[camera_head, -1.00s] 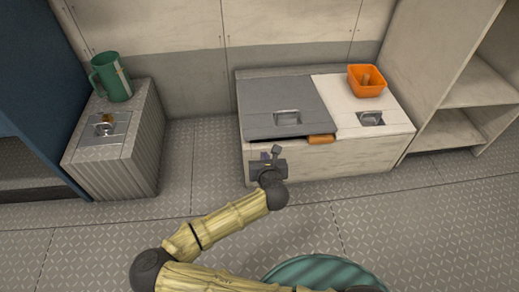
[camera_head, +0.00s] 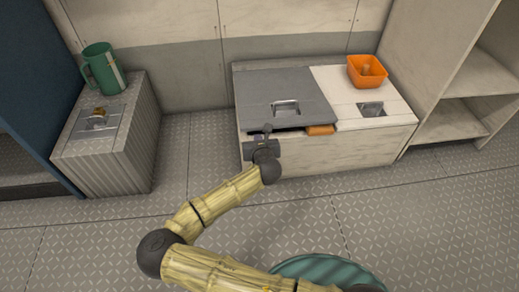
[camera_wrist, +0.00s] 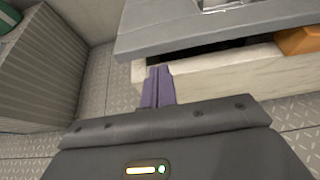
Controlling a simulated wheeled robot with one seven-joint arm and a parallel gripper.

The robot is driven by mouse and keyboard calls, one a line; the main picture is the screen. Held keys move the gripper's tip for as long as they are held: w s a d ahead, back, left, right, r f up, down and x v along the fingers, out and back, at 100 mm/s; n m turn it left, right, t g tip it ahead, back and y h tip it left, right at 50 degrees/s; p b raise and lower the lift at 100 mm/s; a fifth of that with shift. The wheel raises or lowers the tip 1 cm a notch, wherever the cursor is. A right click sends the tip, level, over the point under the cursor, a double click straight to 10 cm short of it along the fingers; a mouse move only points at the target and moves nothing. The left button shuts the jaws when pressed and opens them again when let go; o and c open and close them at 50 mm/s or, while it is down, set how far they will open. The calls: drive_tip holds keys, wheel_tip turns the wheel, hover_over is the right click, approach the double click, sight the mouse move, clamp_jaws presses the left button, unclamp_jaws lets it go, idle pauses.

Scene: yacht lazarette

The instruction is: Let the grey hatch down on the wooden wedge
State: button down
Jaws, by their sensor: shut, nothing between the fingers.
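The grey hatch (camera_head: 290,92) is the left lid of the pale locker; it has a recessed metal handle. Its front edge stands a little above the locker rim, with a dark gap below, also seen in the wrist view (camera_wrist: 215,32). The orange-brown wooden wedge (camera_head: 320,130) sits at the front rim near the hatch's right corner; it shows at the right edge of the wrist view (camera_wrist: 300,40). I cannot tell whether the hatch touches it. My gripper (camera_head: 266,130) is shut and empty before the hatch's front edge, left of the wedge; its purple fingers (camera_wrist: 157,74) show in the wrist view.
The white lid (camera_head: 362,98) on the right carries an orange bin (camera_head: 367,72). A ribbed grey locker (camera_head: 105,150) with a green jug (camera_head: 103,68) stands at left. Open shelves (camera_head: 465,90) stand at right. The metal floor (camera_head: 195,150) between the lockers is clear.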

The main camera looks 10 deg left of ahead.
sight(256, 127)
drive_tip(key=b+x, duration=0.1)
drive_tip(key=x, duration=0.1)
drive_tip(key=shift+w+f, duration=0.1)
drive_tip(key=shift+w, duration=0.2)
wheel_tip(256, 127, up, 3)
drive_tip(key=p, duration=0.7)
drive_tip(key=shift+w+a+r+g, duration=0.1)
drive_tip(key=shift+w+r+g, duration=0.15)
drive_tip(key=shift+g, duration=0.15)
drive_tip(key=shift+s, duration=0.1)
